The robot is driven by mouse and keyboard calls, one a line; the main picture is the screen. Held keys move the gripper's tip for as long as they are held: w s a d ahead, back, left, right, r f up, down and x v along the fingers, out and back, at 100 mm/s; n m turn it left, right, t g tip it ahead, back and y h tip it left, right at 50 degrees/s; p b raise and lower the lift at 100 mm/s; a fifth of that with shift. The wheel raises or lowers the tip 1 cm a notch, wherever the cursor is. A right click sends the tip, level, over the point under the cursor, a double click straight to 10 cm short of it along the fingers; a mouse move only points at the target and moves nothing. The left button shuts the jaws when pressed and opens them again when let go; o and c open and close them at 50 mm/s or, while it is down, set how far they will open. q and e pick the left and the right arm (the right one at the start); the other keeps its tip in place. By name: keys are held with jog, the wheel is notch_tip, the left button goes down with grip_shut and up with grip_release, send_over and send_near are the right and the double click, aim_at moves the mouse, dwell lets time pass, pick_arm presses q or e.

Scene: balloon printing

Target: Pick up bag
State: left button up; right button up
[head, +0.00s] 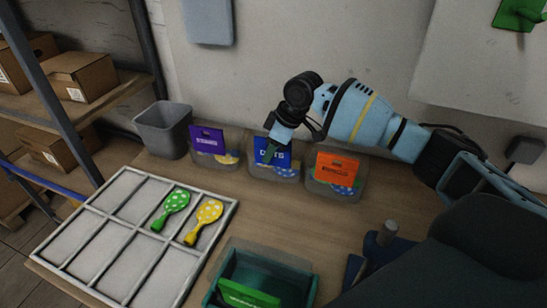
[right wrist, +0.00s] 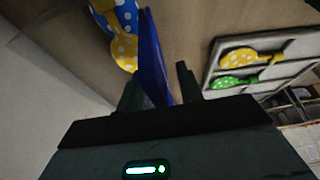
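A bag with a blue header (head: 265,153) and blue and yellow dotted balloons stands against the back wall, between a purple-topped bag (head: 208,143) and an orange-topped bag (head: 338,168). My right gripper (head: 276,143) reaches down over the blue-topped bag from above and partly hides its header. In the right wrist view, the blue header (right wrist: 152,60) stands edge-on between the fingers of the right gripper (right wrist: 160,88). It is close to the left finger, with a gap to the right finger. The fingers are open. My left gripper is not in view.
A white divided tray (head: 107,238) holds a green balloon (head: 171,208) and a yellow balloon (head: 205,219). A green bin (head: 308,288) at the front holds a green-topped bag (head: 246,294). A grey bin (head: 163,130) stands left of the bags. Shelves with cardboard boxes (head: 80,77) are at far left.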

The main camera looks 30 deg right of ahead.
jog(key=shift+r, duration=0.15)
grip_shut()
notch_tip(320, 180, up, 18)
dwell(0.6)
